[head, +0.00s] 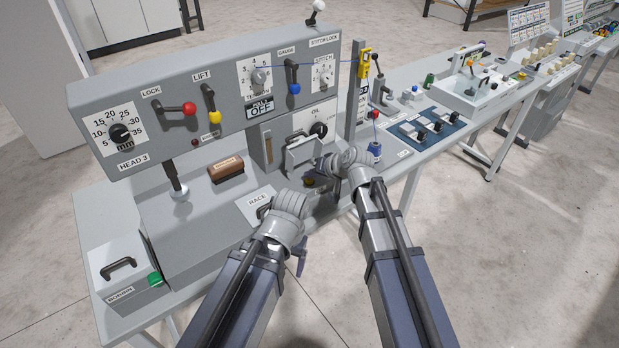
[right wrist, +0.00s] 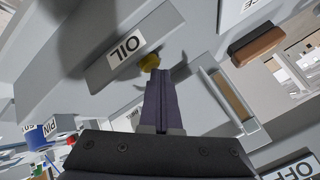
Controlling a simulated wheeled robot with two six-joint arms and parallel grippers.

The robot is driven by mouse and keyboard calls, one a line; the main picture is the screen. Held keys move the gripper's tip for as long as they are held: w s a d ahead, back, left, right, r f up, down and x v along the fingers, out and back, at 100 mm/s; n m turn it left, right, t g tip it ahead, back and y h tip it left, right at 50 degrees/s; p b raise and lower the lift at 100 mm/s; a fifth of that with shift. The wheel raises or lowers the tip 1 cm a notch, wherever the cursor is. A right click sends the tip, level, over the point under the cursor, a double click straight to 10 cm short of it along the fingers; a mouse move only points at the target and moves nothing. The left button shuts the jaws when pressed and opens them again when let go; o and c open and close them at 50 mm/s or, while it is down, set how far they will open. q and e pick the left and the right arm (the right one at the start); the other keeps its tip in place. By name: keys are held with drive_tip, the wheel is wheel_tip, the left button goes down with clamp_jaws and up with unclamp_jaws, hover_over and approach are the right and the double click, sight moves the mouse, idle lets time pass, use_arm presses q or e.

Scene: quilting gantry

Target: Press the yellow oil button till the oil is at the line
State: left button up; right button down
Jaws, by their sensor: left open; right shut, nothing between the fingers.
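The yellow oil button (right wrist: 149,62) sits beside the OIL label (right wrist: 125,48) on the grey machine bed. In the right wrist view my right gripper (right wrist: 157,72) is shut and empty, its fingertips right at the button and partly covering it; I cannot tell whether they touch or press it. In the head view my right gripper (head: 312,176) is over the button's spot below the OIL panel. The oil sight window (right wrist: 232,98) shows brown inside a pale frame; its line is too small to make out. My left gripper (head: 283,225) is open and empty above the bed's front edge.
A wooden-backed brush (head: 226,169) lies on the bed left of the grippers. The RACE plate (head: 258,203) is near my left gripper. A BOBBIN box (head: 125,268) stands front left.

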sight(311, 185)
drive_tip(key=shift+r, duration=0.15)
drive_tip(key=shift+r+p, duration=0.75)
drive_tip(key=shift+p, duration=0.2)
wheel_tip(311, 185, up, 5)
drive_tip(key=p, duration=0.5)
idle(0.4)
